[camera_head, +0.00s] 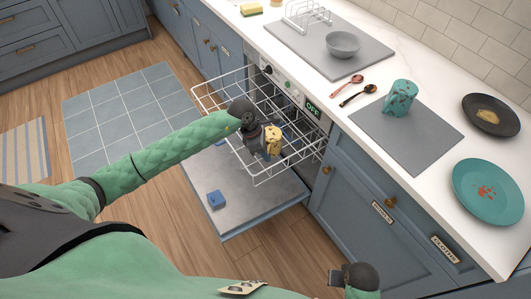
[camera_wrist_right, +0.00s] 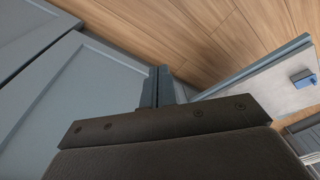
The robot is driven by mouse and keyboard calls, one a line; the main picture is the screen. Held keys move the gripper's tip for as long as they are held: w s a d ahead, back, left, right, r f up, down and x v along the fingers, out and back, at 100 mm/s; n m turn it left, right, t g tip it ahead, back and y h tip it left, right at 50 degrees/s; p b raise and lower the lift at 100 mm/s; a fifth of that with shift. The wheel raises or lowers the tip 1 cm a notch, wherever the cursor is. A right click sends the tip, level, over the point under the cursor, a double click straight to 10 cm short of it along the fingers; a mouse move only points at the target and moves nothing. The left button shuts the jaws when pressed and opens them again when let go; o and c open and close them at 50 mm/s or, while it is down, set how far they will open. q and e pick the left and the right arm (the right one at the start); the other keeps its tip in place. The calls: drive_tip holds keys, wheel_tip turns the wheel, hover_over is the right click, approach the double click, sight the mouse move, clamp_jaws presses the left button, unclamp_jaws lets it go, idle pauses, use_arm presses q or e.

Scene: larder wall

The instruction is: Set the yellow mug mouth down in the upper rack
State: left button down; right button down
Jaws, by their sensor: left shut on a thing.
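The yellow mug (camera_head: 274,141) is in my left gripper (camera_head: 266,140), which is shut on it. In the head view they are over the near part of the upper rack (camera_head: 222,77), a white wire rack pulled out of the dishwasher. The gripper hides part of the mug, and I cannot tell which way its mouth faces or whether it touches the wires. My right gripper (camera_head: 339,278) is low at the bottom of the head view, away from the rack. Its fingers show close together and empty in the right wrist view (camera_wrist_right: 160,86).
The dishwasher door (camera_head: 255,205) is down, with a blue block (camera_head: 215,199) on it. The counter holds a teal mug (camera_head: 400,97) on a grey mat (camera_head: 425,140), a grey bowl (camera_head: 342,44), two spoons, a teal plate (camera_head: 488,191) and a dark plate (camera_head: 491,114).

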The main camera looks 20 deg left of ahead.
use_arm(q)
drive_tip(key=shift+f, duration=0.35)
drive_tip(key=shift+f+b, duration=0.55)
drive_tip(key=shift+b, duration=0.15)
drive_tip(key=shift+f, duration=0.25)
use_arm(e)
wheel_tip(320, 180, up, 9)
drive_tip(key=s, duration=0.1)
drive_tip(key=shift+s, duration=0.15)
drive_tip(key=shift+d, duration=0.1)
use_arm(q)
drive_tip(key=c, duration=1.4)
unclamp_jaws()
drive_tip(key=shift+c, duration=0.2)
use_arm(e)
drive_tip(key=shift+f, duration=0.15)
use_arm(q)
drive_tip(key=shift+b, duration=0.3)
